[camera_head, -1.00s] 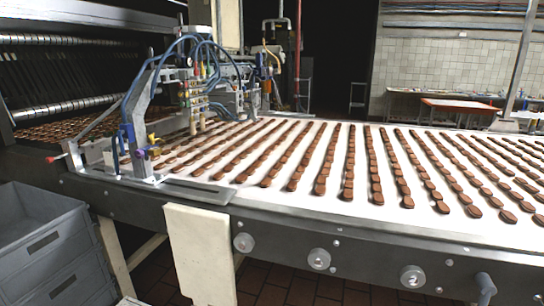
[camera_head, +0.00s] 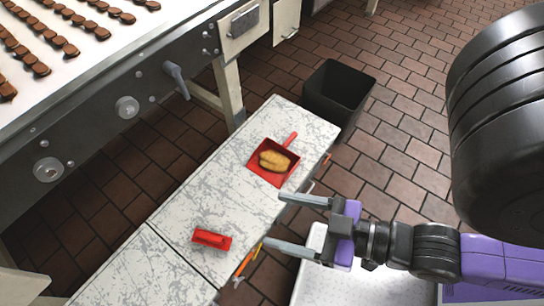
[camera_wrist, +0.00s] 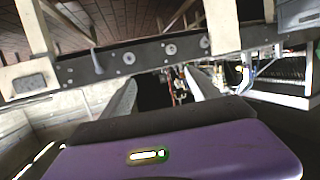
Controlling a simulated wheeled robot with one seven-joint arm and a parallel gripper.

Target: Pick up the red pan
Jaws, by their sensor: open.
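The red pan (camera_head: 266,177) lies on a worn white-and-grey tabletop in the head view. It is square and shallow, with a short red handle pointing to the upper right. A yellowish-brown lump (camera_head: 274,160) sits inside it. My gripper (camera_head: 274,220) is below and slightly right of the pan in the picture, its two grey fingers wide apart and pointing left. It is empty and apart from the pan. In the wrist view the fingers (camera_wrist: 160,90) frame part of the conveyor machine; the pan does not show there.
The narrow table (camera_head: 180,215) also bears a small red tool (camera_head: 212,239) at its near end. Orange-handled tools (camera_head: 249,261) hang at its right edge. A black bin (camera_head: 340,92) stands beyond the table. The conveyor (camera_head: 75,80) with chocolate-coloured pieces is at the left. Brown tiled floor is open at upper right.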

